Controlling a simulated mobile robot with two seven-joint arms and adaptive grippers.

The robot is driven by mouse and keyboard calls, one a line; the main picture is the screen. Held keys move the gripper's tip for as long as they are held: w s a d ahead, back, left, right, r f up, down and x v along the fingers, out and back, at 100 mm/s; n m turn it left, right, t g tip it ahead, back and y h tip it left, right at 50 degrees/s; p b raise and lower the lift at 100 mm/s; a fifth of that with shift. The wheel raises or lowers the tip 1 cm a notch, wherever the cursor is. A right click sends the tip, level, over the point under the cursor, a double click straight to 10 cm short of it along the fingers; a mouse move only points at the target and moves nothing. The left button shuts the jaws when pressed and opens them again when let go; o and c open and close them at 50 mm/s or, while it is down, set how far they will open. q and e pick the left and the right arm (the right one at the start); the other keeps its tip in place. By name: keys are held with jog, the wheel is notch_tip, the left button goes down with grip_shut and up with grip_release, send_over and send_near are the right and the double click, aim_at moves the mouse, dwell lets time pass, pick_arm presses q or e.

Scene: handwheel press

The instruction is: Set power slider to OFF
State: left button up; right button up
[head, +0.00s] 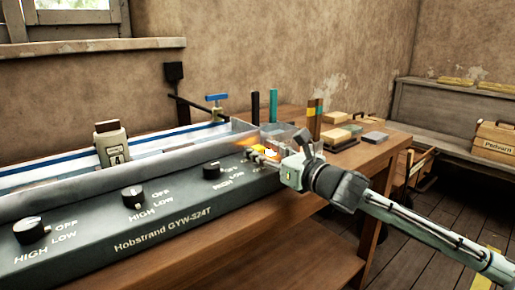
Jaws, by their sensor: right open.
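I cannot make out the power slider; the gripper covers part of that end. Whether the fingers touch the panel is unclear. My left gripper is not in view.
An orange glow (247,141) shows just behind the right fingers. A blue-handled valve (216,104) and several upright coloured pieces stand behind. Wooden blocks (337,134) lie on the table (375,158) at right.

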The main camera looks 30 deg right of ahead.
jog(key=shift+w, duration=1)
grip_shut()
